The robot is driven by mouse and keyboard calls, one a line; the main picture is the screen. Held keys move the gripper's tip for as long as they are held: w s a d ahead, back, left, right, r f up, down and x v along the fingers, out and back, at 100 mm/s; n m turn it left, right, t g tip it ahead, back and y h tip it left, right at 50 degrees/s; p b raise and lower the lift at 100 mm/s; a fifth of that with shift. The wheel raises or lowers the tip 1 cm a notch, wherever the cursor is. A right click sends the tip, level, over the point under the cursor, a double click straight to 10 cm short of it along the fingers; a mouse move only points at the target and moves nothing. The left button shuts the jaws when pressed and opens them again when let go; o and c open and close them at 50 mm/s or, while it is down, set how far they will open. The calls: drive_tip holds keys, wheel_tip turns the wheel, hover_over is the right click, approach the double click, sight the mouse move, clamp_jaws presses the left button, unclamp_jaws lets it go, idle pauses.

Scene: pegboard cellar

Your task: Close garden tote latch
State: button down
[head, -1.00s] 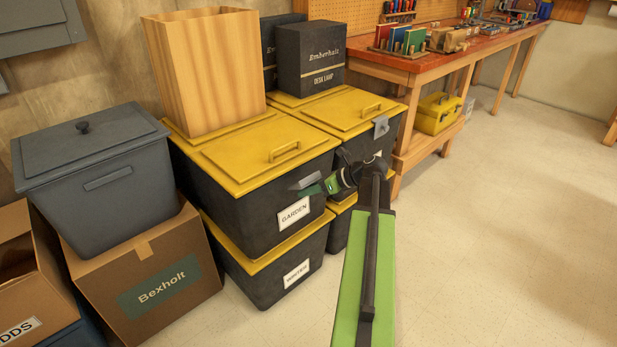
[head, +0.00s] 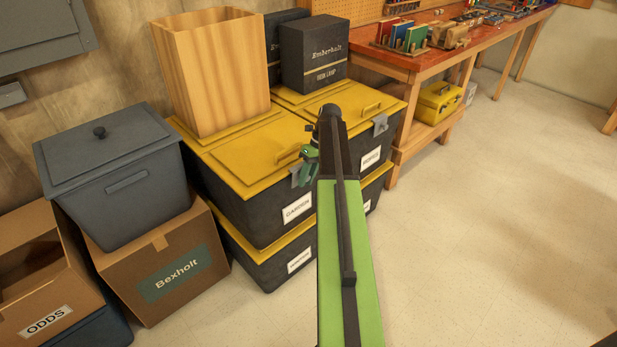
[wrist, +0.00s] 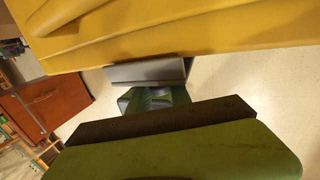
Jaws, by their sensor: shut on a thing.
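The garden tote (head: 255,212) is a black bin with a yellow lid and a white GARDEN label, stacked on another tote. Its grey latch (head: 296,176) shows at the front edge of the lid, partly hidden by my gripper (head: 309,166). In the wrist view the latch (wrist: 145,71) is a grey plate beside the yellow lid edge (wrist: 190,45), with my gripper (wrist: 153,98) against it. My gripper is shut on the latch. Whether the latch is fully seated against the tote cannot be told.
A tall wooden box (head: 213,75) stands on the back of the garden lid. A neighbouring tote with a grey latch (head: 380,125) carries black boxes (head: 312,55). A grey bin (head: 115,190) sits on a carton at left. The floor (head: 490,240) at right is clear.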

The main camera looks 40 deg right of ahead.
drive_tip(key=shift+w+r+g, duration=0.2)
drive_tip(key=shift+w+g, duration=0.15)
drive_tip(key=shift+g, duration=0.45)
drive_tip(key=c, duration=1.2)
unclamp_jaws()
drive_tip(key=p+v, duration=1.6)
drive_tip(key=v, duration=0.1)
drive_tip(key=shift+w+r, duration=0.15)
drive_tip(key=shift+r, duration=0.05)
